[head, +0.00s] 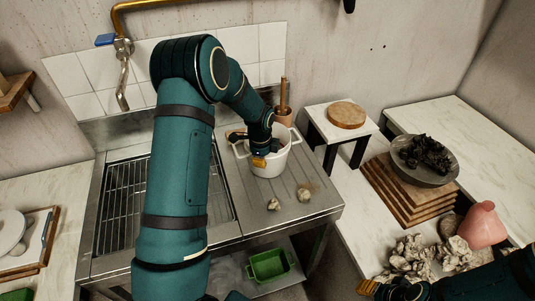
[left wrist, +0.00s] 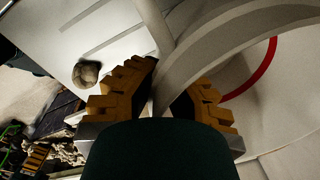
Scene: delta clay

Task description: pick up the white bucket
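The white bucket (head: 270,160) stands upright on the ribbed drainboard of the steel sink unit in the head view. My left gripper (head: 259,159) reaches down to its left front rim, with the arm hiding part of the bucket. In the left wrist view, the yellow fingers (left wrist: 165,90) lie close together on either side of the bucket's pale rim (left wrist: 215,45); the gripper looks shut on it, though the contact is partly hidden. My right gripper (head: 367,288) shows only a yellow finger part at the bottom of the head view, away from the bucket.
Small pale lumps (head: 304,195) lie on the drainboard by the bucket. A brown pot (head: 284,118) with a wooden handle stands behind it. To the right are a small stand (head: 318,112), stacked boards (head: 395,200) and a dark bowl (head: 440,178). A green crate (head: 270,265) sits below.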

